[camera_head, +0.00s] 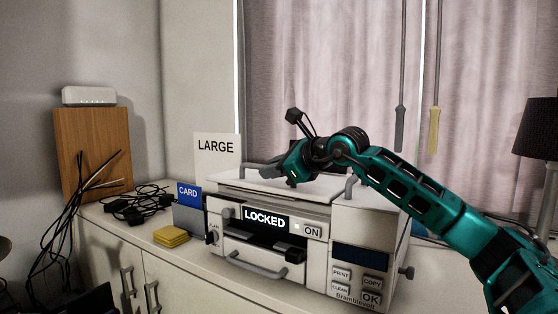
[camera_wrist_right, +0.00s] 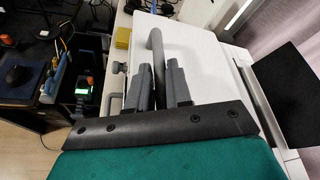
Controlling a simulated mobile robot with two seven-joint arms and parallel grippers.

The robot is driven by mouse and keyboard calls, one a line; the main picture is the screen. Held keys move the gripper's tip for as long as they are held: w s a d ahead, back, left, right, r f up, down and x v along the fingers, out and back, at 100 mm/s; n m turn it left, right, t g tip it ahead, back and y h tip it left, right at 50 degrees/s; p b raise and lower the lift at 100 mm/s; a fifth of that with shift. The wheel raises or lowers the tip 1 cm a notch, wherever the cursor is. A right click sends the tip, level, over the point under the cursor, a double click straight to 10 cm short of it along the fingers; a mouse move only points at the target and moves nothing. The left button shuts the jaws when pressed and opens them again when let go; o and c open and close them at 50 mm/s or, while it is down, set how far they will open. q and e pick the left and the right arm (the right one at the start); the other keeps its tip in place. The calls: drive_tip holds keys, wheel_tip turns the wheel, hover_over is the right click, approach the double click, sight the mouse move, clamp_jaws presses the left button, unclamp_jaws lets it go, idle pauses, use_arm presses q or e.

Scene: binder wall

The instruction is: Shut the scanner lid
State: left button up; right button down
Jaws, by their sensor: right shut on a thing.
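The scanner (camera_head: 375,233) is a white machine on the cabinet. Its white lid (camera_head: 325,189) lies roughly flat over the top; I cannot tell whether a small gap is left under it. A grey bar handle (camera_head: 351,187) rises from the lid. My right gripper (camera_head: 276,172) is over the lid, its fingers shut on the grey handle. In the right wrist view the handle (camera_wrist_right: 156,42) runs between the two fingers (camera_wrist_right: 160,85). The front display reads LOCKED (camera_head: 265,220), beside an ON label. My left gripper is not in view.
A LARGE sign (camera_head: 216,148) and a blue CARD holder (camera_head: 188,205) stand left of the scanner, with yellow cards (camera_head: 171,236) in front. Black cables (camera_head: 135,205) lie further left. Two long rods (camera_head: 402,120) hang by the curtain. A dark lamp (camera_head: 537,130) is at right.

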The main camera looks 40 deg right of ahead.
sight(304, 191)
drive_tip(key=shift+f, duration=0.25)
drive_tip(key=shift+a, duration=0.1)
drive_tip(key=c, duration=1.4)
unclamp_jaws()
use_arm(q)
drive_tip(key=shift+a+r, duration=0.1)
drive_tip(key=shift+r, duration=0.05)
use_arm(e)
drive_tip(key=shift+r, duration=0.1)
